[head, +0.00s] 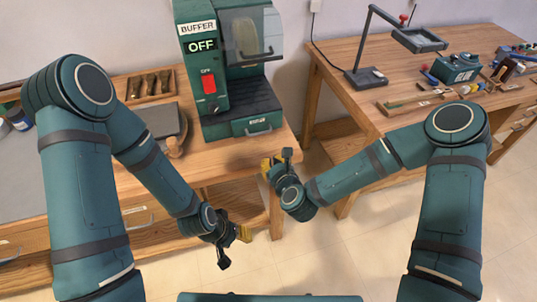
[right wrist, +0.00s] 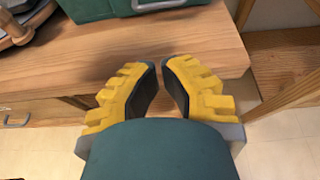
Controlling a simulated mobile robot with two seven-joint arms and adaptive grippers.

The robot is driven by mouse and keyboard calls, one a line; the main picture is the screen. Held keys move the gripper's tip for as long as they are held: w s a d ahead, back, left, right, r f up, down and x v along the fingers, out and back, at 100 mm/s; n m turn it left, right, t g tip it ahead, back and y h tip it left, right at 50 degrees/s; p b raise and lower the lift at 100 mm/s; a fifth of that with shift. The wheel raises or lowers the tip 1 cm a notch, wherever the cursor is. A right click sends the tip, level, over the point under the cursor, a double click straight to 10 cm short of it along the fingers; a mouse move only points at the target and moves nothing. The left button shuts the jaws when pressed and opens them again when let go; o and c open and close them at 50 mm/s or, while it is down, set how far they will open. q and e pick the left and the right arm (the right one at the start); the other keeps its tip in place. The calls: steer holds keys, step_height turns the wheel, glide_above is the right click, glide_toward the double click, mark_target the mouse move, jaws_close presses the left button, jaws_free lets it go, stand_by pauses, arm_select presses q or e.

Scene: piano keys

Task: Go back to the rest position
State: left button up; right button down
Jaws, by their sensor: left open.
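My left gripper (head: 238,238) hangs in front of the left workbench, low in the middle of the head view. Its jaws are open and nothing shows between them. My right gripper (head: 268,168) is beside the front right corner of that bench, apart from the left gripper. In the right wrist view its yellow fingers (right wrist: 160,75) stand apart with a narrow gap at the tips and a wider one behind. Nothing is held between them, and wood shows through the gap. Both arms are bent at the elbow and reach inward.
The left workbench (head: 270,150) carries a green buffer machine (head: 205,100) reading OFF and a wooden tool rack (head: 150,86). The right workbench (head: 345,105) carries a lamp (head: 366,76), a green box (head: 455,68) and tools. Open floor (head: 330,245) lies in front.

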steer(key=shift+s+d+r, duration=0.2)
steer(key=shift+s, duration=0.25)
steer(key=s+d+f+n+g, duration=0.4)
steer(key=s+n, duration=0.4)
steer(key=n, duration=0.7)
steer(key=s+d+f+n+g, duration=0.5)
steer(key=s+f+n+g, duration=0.2)
steer(key=n, duration=0.8)
steer(key=s, duration=0.2)
steer(key=shift+s+d+f+h, duration=0.15)
steer(key=shift+s+f+h, duration=0.1)
steer(key=shift+s+h, duration=0.05)
